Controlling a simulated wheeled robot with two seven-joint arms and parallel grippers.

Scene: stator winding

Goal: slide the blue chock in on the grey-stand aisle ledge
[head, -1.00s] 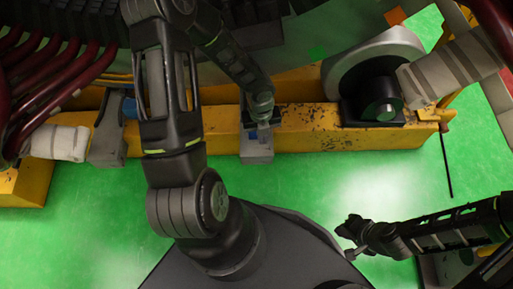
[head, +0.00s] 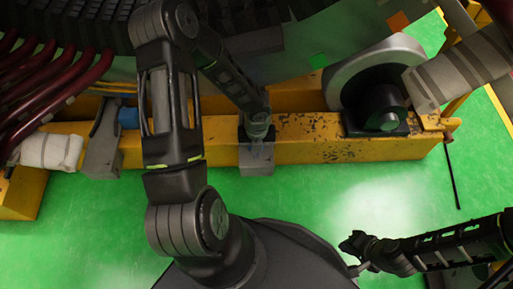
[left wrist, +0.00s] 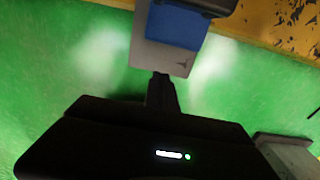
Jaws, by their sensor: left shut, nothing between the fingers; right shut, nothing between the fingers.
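The blue chock (left wrist: 175,25) lies flat on the ledge of the grey stand (left wrist: 160,58), close to a dark part at the top of the left wrist view. My left gripper (left wrist: 162,82) is shut and empty at the ledge's near edge, apart from the chock in that picture. In the head view the left gripper (head: 258,138) is over the grey stand (head: 257,160) and hides the chock. My right gripper (head: 352,246) is empty, shut, and far from the stand, over the green floor at lower right.
A yellow beam (head: 310,140) runs behind the stand. Another grey stand (head: 103,150) with a blue piece (head: 128,117) is at left. A black motor-like part (head: 383,107) sits on the beam at right. Dark red cables (head: 40,90) hang at upper left. Green floor in front is clear.

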